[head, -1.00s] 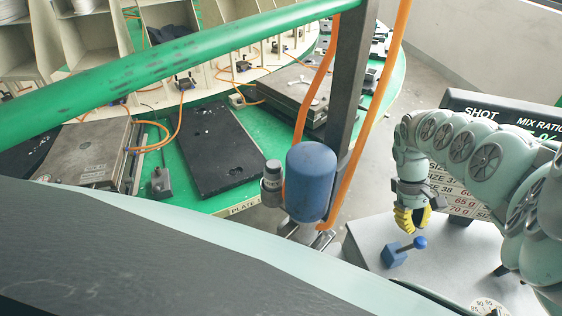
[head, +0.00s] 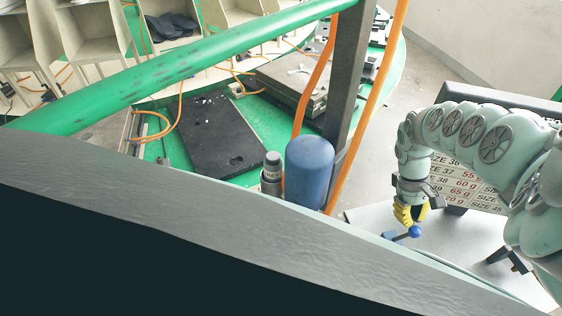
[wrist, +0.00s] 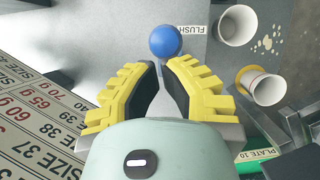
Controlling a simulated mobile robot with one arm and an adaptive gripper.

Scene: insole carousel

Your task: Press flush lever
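The flush lever has a round blue knob (wrist: 165,41), which shows in the wrist view just beyond my fingertips, next to the printed word FLUSH. In the head view the lever's blue knob (head: 415,231) is right below my gripper (head: 410,214), on a grey box top. My gripper's yellow fingers (wrist: 161,66) point at the knob with a narrow gap between their tips and hold nothing. I cannot tell whether the fingertips touch the knob.
Two white cups (wrist: 238,25) lie right of the lever, near pale spots. A size chart (head: 468,180) stands behind my gripper. A blue cylinder (head: 309,172) and dark post are to the left, by the green carousel (head: 258,107).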

